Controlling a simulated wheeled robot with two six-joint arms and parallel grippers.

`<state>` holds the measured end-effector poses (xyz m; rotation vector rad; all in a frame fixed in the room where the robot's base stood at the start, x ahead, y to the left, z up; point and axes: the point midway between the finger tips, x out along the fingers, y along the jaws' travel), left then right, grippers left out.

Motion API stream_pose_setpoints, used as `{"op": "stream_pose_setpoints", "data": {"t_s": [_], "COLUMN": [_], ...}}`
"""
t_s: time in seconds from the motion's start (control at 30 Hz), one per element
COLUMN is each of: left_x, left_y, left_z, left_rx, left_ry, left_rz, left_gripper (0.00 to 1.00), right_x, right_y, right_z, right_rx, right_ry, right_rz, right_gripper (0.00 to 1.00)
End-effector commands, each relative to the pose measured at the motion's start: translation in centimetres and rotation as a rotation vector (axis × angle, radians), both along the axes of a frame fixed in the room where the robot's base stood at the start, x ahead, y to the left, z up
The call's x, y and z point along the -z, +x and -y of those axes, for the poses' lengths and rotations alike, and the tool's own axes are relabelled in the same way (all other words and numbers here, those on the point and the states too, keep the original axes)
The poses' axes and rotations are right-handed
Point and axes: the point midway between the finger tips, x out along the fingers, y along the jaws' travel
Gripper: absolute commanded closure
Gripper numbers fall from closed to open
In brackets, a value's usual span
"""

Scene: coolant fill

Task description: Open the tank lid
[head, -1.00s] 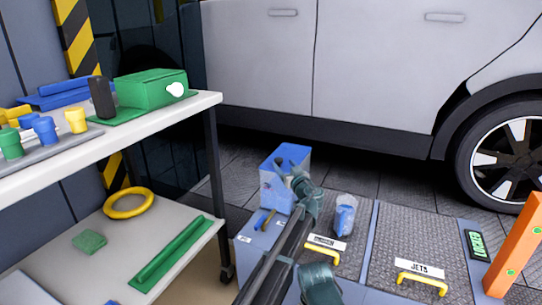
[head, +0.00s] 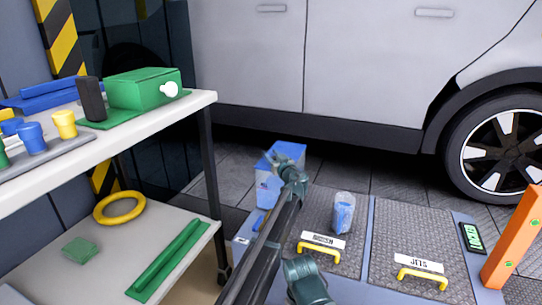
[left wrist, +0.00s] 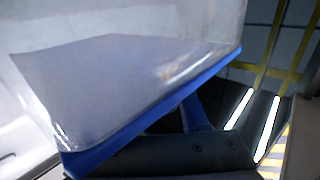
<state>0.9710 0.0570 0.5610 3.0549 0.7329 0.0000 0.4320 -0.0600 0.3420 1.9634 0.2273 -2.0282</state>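The tank (head: 268,187) is a blue, partly see-through box standing on the floor unit near the table's right end. Its blue top (head: 289,149) shows behind my left gripper (head: 277,162), which is at the tank's upper part. In the left wrist view a clear-walled body (left wrist: 130,80) with a blue edge (left wrist: 150,115) fills much of the picture, close to a dark finger (left wrist: 195,145). A blue tab (left wrist: 196,112) stands beside that finger. Whether the fingers are open or shut on it is not clear.
A clear cup (head: 343,213) with blue content stands right of the tank. Yellow-handled hatches (head: 421,277) and an orange post (head: 510,243) lie further right. A table (head: 160,128) with a green box (head: 143,90) is left. A car (head: 330,60) stands behind.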

Motion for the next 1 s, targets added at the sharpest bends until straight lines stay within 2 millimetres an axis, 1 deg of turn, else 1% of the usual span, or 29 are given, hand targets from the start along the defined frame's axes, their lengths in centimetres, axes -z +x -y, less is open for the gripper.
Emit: {"op": "stream_pose_setpoints", "data": {"t_s": [0.03, 0.17, 0.2, 1.0], "left_x": [0.00, 0.00, 0.00, 0.00], "left_y": [-0.01, -0.02, -0.02, -0.04], "left_z": [0.00, -0.01, -0.01, 0.00], "left_rx": [0.000, 0.000, 0.000, 0.000], "left_ry": [0.000, 0.000, 0.000, 0.000], "left_rz": [0.000, 0.000, 0.000, 0.000], "left_gripper": [0.74, 0.97, 1.00, 1.00], "right_x": [0.00, 0.00, 0.00, 0.00], "right_y": [0.00, 0.00, 0.00, 0.00], "right_z": [0.00, 0.00, 0.00, 0.00], "right_rx": [0.000, 0.000, 0.000, 0.000], "right_ry": [0.000, 0.000, 0.000, 0.000], "right_rz": [0.000, 0.000, 0.000, 0.000], "right_gripper": [0.50, 0.50, 0.50, 0.50]}}
